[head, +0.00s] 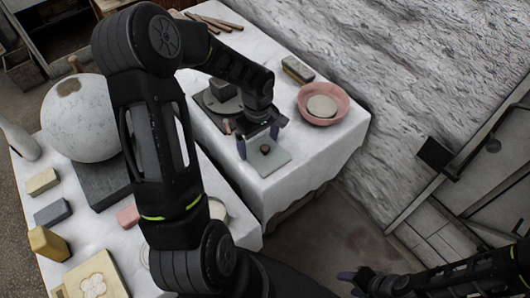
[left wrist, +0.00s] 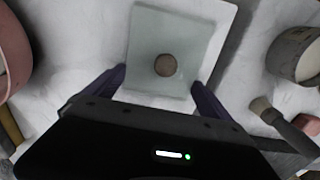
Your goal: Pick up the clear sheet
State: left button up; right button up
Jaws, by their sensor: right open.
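The clear sheet (head: 281,158) is a pale greenish translucent rectangle on the white-covered far table. It also shows in the left wrist view (left wrist: 148,35). A small round brown piece (head: 265,149) shows on or through its middle; in the left wrist view the piece (left wrist: 165,65) looks like a disc. My left gripper (head: 258,140) points down at the sheet. Its two dark fingers (left wrist: 159,77) stand apart at the sheet's near side edges; whether they press on it I cannot tell. My right gripper (head: 362,282) is open and empty, low in the head view, away from the table.
A pink bowl (head: 339,96) with a pale disc inside stands right of the sheet. A sponge-like block (head: 298,69) lies behind. A large plaster sphere (head: 83,125) stands on the near table.

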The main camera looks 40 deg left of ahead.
aim_at(259, 147)
pick_arm(q)
jog(key=c, duration=0.6)
notch_tip(259, 147, up, 10)
jog(key=shift+p, duration=0.5)
dwell(0.4)
jog(key=w+d+r+m, duration=0.3)
jog(key=d+r+m, duration=0.1)
jog(key=d+m, duration=0.1)
jog(key=w+d+r+m, duration=0.4)
jog(key=d, duration=0.1)
jog(key=w+d+r+m, duration=0.4)
jog(key=d+m, duration=0.1)
jog(key=shift+w+d+r+m, duration=0.15)
jog(key=shift+w+d+m, duration=0.05)
jog(key=shift+d+m, duration=0.1)
